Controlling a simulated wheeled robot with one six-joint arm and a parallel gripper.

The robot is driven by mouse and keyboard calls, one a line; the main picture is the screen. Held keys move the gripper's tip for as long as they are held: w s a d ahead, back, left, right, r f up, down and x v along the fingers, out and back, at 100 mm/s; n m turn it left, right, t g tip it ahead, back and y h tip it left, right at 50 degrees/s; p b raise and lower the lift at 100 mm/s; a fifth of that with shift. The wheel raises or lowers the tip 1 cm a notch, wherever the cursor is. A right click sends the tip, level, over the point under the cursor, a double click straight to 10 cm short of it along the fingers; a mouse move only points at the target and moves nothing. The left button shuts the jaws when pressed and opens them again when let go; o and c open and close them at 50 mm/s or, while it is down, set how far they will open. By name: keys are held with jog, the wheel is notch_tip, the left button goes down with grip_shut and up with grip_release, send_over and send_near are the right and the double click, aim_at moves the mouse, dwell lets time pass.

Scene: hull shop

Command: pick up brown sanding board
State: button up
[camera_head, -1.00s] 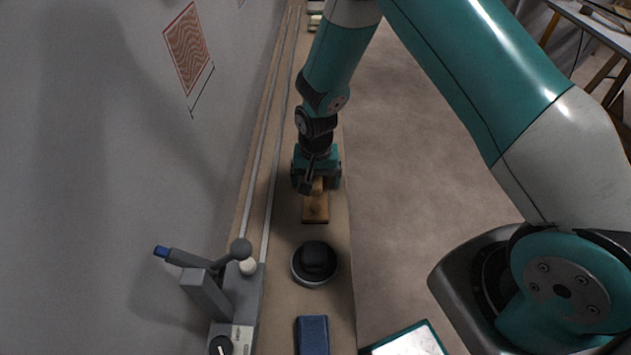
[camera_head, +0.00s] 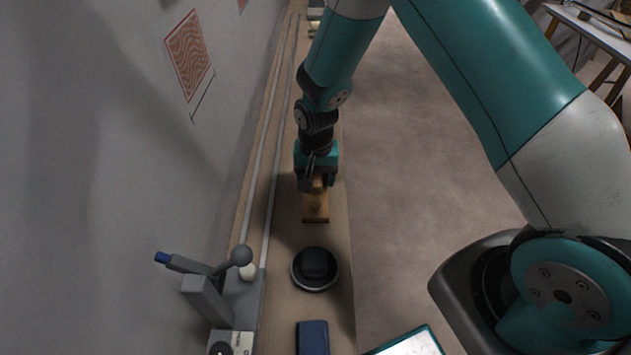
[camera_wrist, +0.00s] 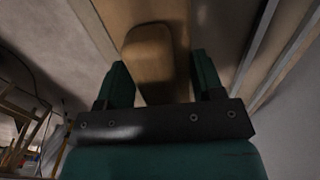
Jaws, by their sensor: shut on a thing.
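The brown sanding board (camera_head: 315,211) lies lengthwise on the narrow wooden bench, below my arm in the head view. My gripper (camera_head: 313,184) is at its far part, with the fingers shut on its raised handle. In the wrist view the board's rounded wooden handle (camera_wrist: 150,55) sits between the two green fingers of my gripper (camera_wrist: 163,80). The far part of the board is hidden by my gripper in the head view. I cannot tell any gap between board and bench.
On the bench (camera_head: 289,240), a round black-topped object (camera_head: 315,268) stands nearer than the board, and a dark blue block (camera_head: 313,337) lies nearer still. A grey lever device (camera_head: 207,298) stands by the wall at left. Open floor (camera_head: 405,160) lies to the right.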

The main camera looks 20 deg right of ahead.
notch_tip(320, 180, up, 18)
jog(key=p, duration=0.2)
jog(key=shift+f, duration=0.25)
